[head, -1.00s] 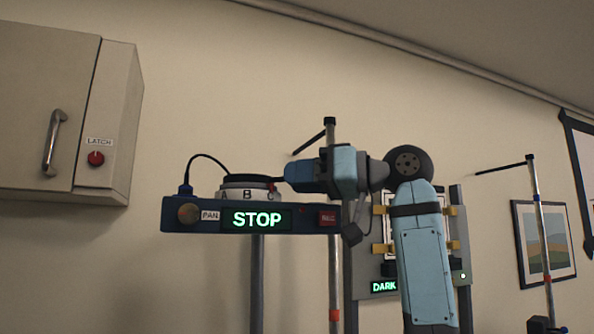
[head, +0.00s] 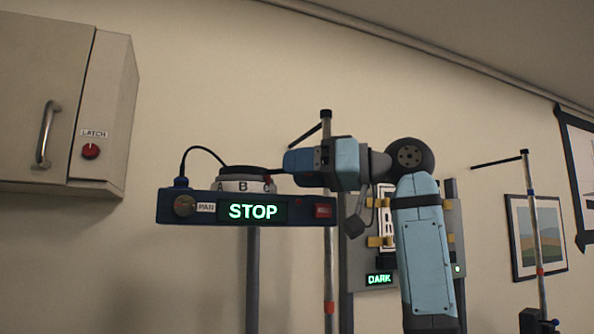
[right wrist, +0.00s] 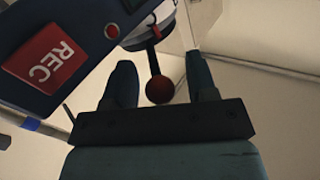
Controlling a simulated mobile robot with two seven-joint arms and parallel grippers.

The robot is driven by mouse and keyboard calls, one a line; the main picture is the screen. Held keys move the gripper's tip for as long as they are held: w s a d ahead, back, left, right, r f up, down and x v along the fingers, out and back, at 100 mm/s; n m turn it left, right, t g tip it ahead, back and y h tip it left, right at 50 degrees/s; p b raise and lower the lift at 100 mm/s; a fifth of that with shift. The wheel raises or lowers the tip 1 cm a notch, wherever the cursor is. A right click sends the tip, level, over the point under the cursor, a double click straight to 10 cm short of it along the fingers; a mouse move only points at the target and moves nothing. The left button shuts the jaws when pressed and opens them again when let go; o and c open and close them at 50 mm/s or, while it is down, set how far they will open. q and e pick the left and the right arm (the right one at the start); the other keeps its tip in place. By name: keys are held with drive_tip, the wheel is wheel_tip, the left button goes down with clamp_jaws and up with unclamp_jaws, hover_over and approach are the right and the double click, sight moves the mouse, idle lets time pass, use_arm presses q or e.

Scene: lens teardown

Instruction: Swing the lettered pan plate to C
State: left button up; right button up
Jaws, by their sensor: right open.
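The lettered pan plate (head: 222,186) is a pale round drum with a dark top, on a dark blue console (head: 205,218). Letters A, B and C show on its front rim, B near the middle. In the right wrist view a thin lever with a dark red ball (right wrist: 159,90) sticks out from the plate (right wrist: 138,38), beside a red mark. My right gripper (head: 294,160) is at the plate's right side. In the right wrist view my right gripper (right wrist: 160,68) is open, its fingers apart on either side of the lever. My left gripper is out of view.
The console carries a PAN knob (head: 184,205), a lit STOP display (head: 253,211) and a red REC button (head: 323,211). A lit DARK panel (head: 379,279) stands behind my arm.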

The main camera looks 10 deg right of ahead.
drive_tip(key=b+v, duration=0.2)
drive_tip(key=v, duration=1.1)
